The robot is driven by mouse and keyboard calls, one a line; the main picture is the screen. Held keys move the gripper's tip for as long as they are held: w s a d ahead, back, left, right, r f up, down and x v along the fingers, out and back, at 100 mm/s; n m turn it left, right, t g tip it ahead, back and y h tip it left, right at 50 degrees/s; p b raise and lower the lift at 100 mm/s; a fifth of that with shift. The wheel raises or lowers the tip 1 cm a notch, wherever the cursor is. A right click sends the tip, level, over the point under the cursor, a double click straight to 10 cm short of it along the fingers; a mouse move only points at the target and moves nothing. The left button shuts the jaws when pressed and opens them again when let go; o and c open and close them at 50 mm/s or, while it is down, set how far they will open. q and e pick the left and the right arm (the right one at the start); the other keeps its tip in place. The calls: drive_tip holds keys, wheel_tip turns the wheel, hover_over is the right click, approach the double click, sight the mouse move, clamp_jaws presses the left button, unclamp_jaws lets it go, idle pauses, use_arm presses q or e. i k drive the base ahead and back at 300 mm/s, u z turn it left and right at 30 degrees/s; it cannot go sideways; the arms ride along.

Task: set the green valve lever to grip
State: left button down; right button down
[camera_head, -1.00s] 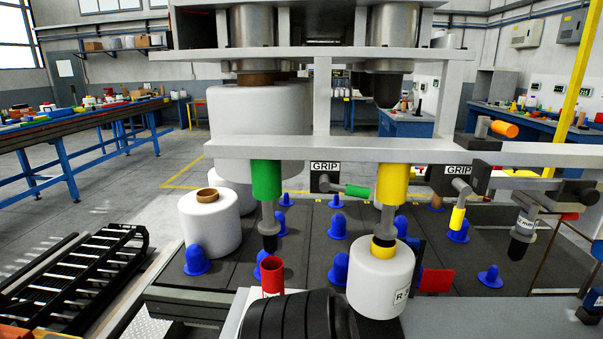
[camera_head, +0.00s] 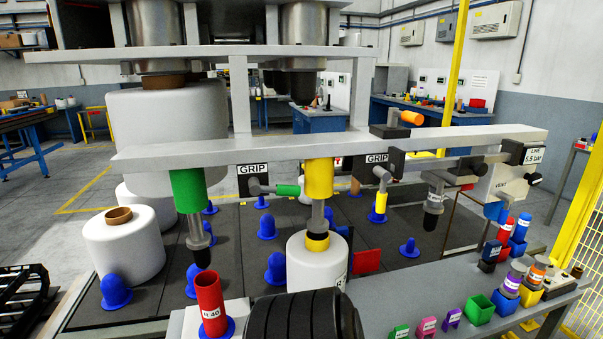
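The green valve lever (camera_head: 288,190) sticks out horizontally to the right from a black valve box (camera_head: 250,182) under the grey crossbeam. A white GRIP label (camera_head: 252,169) is on that box. A second black valve box (camera_head: 377,166), also labelled GRIP, has a yellow lever (camera_head: 380,204) hanging down. A green cylinder (camera_head: 188,190) and a yellow cylinder (camera_head: 318,179) hang from the beam, either side of the green lever. Neither of my grippers is in view.
A white bobbin (camera_head: 316,262) stands under the yellow cylinder, and another (camera_head: 124,248) at left. Blue pegs dot the dark deck. A red tube (camera_head: 209,302) and a black ribbed object (camera_head: 305,316) are in front. A grey bench (camera_head: 455,298) with coloured parts is at right.

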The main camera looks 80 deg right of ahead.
sight(255, 190)
drive_tip(key=z, duration=5.05)
drive_tip(key=k, duration=1.3)
drive_tip(key=u, duration=2.75)
